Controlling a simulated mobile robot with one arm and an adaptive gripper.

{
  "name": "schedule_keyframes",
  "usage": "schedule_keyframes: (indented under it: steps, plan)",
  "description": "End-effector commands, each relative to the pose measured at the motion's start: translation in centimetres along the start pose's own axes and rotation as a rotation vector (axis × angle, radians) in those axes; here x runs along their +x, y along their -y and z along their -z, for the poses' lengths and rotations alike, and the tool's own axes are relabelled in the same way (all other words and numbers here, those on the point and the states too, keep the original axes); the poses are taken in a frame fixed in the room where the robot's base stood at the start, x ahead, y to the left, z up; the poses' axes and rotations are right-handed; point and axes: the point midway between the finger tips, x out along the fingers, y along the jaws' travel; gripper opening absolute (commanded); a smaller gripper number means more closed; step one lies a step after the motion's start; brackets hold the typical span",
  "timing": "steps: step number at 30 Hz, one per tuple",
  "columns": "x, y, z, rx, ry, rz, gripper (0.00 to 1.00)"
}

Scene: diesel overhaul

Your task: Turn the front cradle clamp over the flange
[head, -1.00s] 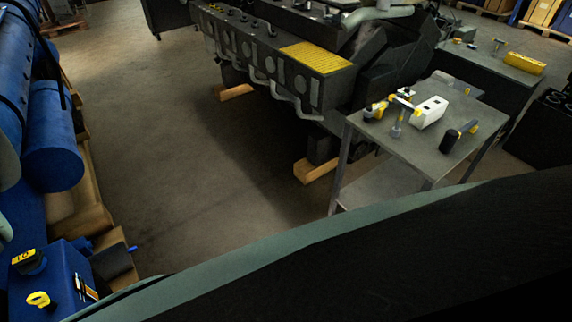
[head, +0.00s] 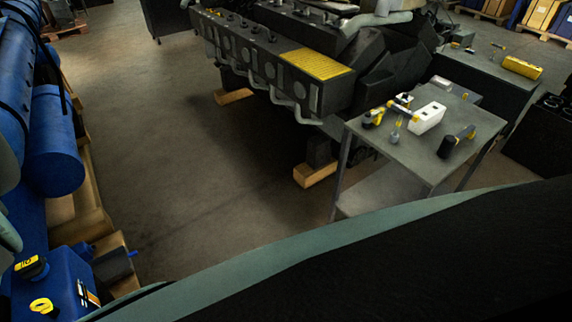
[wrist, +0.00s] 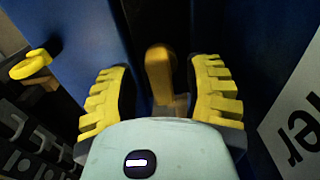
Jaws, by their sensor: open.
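In the wrist view, my gripper (wrist: 159,75) is open, with a ridged yellow pad on each side. A rounded yellow handle (wrist: 160,72) stands in the gap between the pads, apart from both as far as I can see. It looks like the clamp's handle, but its flange and pivot are hidden or too dark to tell. A second yellow piece (wrist: 31,66) sticks out from a blue face at the left. In the head view, a blue unit (head: 62,278) at the lower left carries yellow parts. My gripper is not visible there.
Blue walls (wrist: 85,40) flank my gripper in the wrist view, with a white lettered panel (wrist: 297,125) at the right. In the head view, a tool table (head: 400,150) stands right, beside a dark engine (head: 290,70). The floor (head: 190,160) between is clear.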

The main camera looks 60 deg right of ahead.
Motion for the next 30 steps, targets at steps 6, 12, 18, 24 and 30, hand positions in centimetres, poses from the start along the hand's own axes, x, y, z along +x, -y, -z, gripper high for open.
schedule_keyframes:
  steps: [6, 12, 18, 24, 30]
  plan:
    - [0.02, 0.04, -0.05, -0.002, 0.0, 0.0, 0.5]
    - [0.02, 0.03, -0.06, -0.002, 0.0, 0.0, 0.38]
    - [0.02, 0.02, -0.05, -0.001, 0.0, -0.001, 0.17]
    - [0.03, 0.01, -0.04, -0.001, 0.0, 0.0, 0.0]
    - [0.05, 0.0, -0.03, -0.001, 0.0, 0.0, 0.0]
